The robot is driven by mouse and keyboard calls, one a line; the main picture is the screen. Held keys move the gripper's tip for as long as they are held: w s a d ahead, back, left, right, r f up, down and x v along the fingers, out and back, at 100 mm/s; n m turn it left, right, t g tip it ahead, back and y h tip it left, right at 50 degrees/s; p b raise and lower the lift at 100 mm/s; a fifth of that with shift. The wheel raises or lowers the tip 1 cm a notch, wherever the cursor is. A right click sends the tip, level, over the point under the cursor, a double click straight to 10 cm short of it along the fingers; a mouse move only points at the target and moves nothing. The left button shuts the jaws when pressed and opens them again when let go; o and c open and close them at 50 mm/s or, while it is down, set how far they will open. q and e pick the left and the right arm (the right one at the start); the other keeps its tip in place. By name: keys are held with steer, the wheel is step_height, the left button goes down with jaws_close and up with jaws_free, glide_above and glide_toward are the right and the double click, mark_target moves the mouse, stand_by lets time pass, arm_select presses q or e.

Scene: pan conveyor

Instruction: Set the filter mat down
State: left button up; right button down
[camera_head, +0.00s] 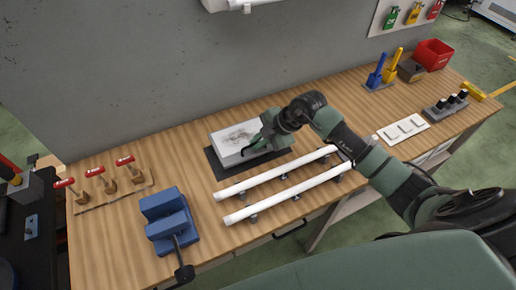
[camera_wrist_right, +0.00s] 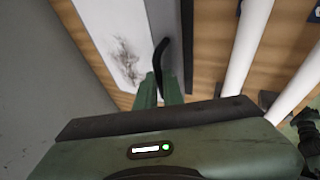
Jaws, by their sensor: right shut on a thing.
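The filter mat (camera_head: 236,137) is a pale rectangular block with a dark smudge on its top. It is at or just above a dark flat pad (camera_head: 214,166) on the wooden bench; I cannot tell whether they touch. The grip itself is partly hidden. My left gripper is out of view.
Two white tubes (camera_head: 283,190) lie on supports just in front of the pad. A blue vise (camera_head: 165,215) and red-handled clamps (camera_head: 103,174) stand to the left. A white plate (camera_head: 403,130), a red bin (camera_head: 433,54) and tools are to the right. A grey wall rises behind.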

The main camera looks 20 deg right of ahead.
mark_target(258, 151)
steer(key=shift+f, duration=2.25)
steer(key=c, duration=1.5)
jaws_free()
steer(key=shift+c, duration=0.2)
steer(key=b+v, duration=0.1)
steer(key=v, duration=1.1)
